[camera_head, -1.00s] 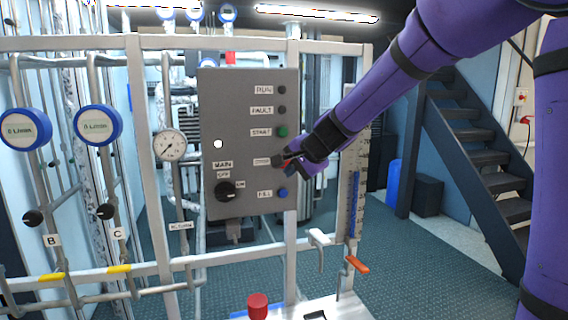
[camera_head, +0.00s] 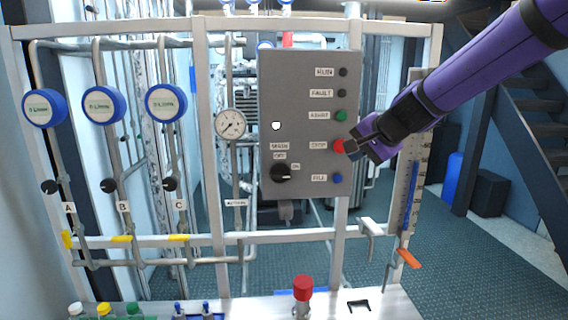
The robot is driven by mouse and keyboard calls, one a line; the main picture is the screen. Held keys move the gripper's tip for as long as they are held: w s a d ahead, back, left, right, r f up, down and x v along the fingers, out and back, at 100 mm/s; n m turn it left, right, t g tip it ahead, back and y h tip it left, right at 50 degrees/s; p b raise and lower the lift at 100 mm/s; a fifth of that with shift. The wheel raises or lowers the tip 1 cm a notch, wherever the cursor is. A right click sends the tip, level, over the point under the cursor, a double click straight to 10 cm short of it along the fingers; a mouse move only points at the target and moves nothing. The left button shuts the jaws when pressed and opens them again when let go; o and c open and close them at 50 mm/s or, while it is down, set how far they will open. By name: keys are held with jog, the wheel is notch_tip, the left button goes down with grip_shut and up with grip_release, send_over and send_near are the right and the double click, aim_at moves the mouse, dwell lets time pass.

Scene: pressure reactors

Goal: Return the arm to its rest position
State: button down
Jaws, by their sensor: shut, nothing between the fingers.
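My gripper (camera_head: 352,148) is shut and empty. Its tip is at the right side of the grey control panel (camera_head: 300,75), beside the red STOP button (camera_head: 338,146). I cannot tell whether the tip touches the button. My purple arm (camera_head: 480,65) reaches in from the upper right. The panel also carries a green START button (camera_head: 342,116), a blue FILL button (camera_head: 337,179), dark RUN (camera_head: 343,72) and FAULT (camera_head: 342,93) lamps, and a black MAIN knob (camera_head: 281,173).
A metal frame (camera_head: 120,25) holds the panel, a gauge (camera_head: 230,124) and several blue-rimmed dials (camera_head: 166,103). An orange-handled valve (camera_head: 408,258) is at the lower right.

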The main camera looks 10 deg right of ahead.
jog(key=s+d+n+g+h, duration=0.1)
jog(key=s+d+n, duration=0.1)
jog(key=s, duration=0.8)
jog(key=s+d+n+g+h, duration=0.1)
jog(key=s+d+n, duration=0.2)
jog(key=s, duration=0.7)
jog(key=s+d+n+g+h, duration=0.1)
jog(key=s+n, duration=0.3)
jog(key=s, duration=0.7)
jog(key=shift+d+f+h, duration=0.35)
jog(key=shift+d+h, duration=0.25)
jog(key=shift+d, duration=0.05)
